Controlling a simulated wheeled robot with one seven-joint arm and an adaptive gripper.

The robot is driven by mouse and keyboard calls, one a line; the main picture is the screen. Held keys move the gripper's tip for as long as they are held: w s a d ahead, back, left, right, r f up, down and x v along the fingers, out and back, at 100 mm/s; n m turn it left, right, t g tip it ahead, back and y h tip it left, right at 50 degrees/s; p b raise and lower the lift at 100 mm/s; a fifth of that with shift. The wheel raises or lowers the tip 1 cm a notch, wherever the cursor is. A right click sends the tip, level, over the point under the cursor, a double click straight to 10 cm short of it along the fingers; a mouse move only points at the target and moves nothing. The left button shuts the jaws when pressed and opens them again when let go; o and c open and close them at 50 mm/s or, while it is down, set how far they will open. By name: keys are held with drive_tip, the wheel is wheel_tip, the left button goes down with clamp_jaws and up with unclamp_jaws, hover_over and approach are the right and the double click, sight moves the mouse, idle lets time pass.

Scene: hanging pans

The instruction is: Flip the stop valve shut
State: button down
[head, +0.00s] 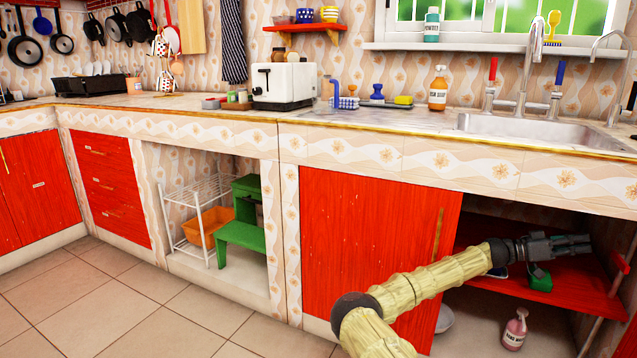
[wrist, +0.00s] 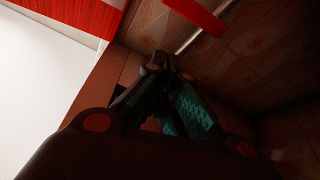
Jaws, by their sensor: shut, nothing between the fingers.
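A red lever-like piece (head: 619,262), probably the stop valve's handle, shows at the right edge of the open cabinet under the sink. In the wrist view a flat red bar (wrist: 198,14) slants beside a pale thin pipe at the top, beyond my fingertips. I cannot tell whether it is turned open or shut. My gripper (head: 586,243) reaches into the cabinet above the red shelf, to the left of the red piece and apart from it. In the wrist view my gripper (wrist: 160,62) is dark, shut and empty.
The red shelf (head: 590,290) holds a green box (head: 540,278) just under my gripper. A pink bottle (head: 515,330) and a pale bowl (head: 445,318) stand below. A red cabinet door (head: 350,240) is left of the opening; the counter edge (head: 480,172) runs above my arm.

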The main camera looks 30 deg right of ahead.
drive_tip(key=s+a+f+n+t+y+p, duration=0.1)
drive_tip(key=s+a+f+n+t, duration=0.2)
drive_tip(key=f, duration=0.7)
drive_tip(key=s+a+f+n+t+y, duration=0.25)
drive_tip(key=s+a+f, duration=0.25)
drive_tip(key=f, duration=0.5)
drive_tip(key=s+a+f+n+t+y+p, duration=0.1)
drive_tip(key=s+a+f+n, duration=0.35)
drive_tip(key=f, duration=0.55)
drive_tip(key=w+a+f+n+t+y, duration=0.1)
drive_tip(key=a+f+n+t+y, duration=0.15)
drive_tip(key=a+f, duration=0.7)
drive_tip(key=w+a+f+n+t+y, duration=0.1)
drive_tip(key=a+f+n+t, duration=0.15)
drive_tip(key=a, duration=1.35)
drive_tip(key=w+a+f+n+t+y, duration=0.25)
drive_tip(key=a+f, duration=0.25)
drive_tip(key=a, duration=0.8)
drive_tip(key=w+a+r+n+t+y+p, duration=0.1)
drive_tip(key=a+r+n+y, duration=0.15)
drive_tip(key=a, duration=0.95)
drive_tip(key=w+a+r+n+t+y+p, duration=0.1)
drive_tip(key=a+r+n+t, duration=0.2)
drive_tip(key=a, duration=1)
wheel_tip(320, 180, up, 38)
drive_tip(key=g+p, duration=0.1)
drive_tip(key=p, duration=3.6)
drive_tip(key=shift+w+f+n+p, duration=0.2)
drive_tip(key=shift+n+p, duration=0.2)
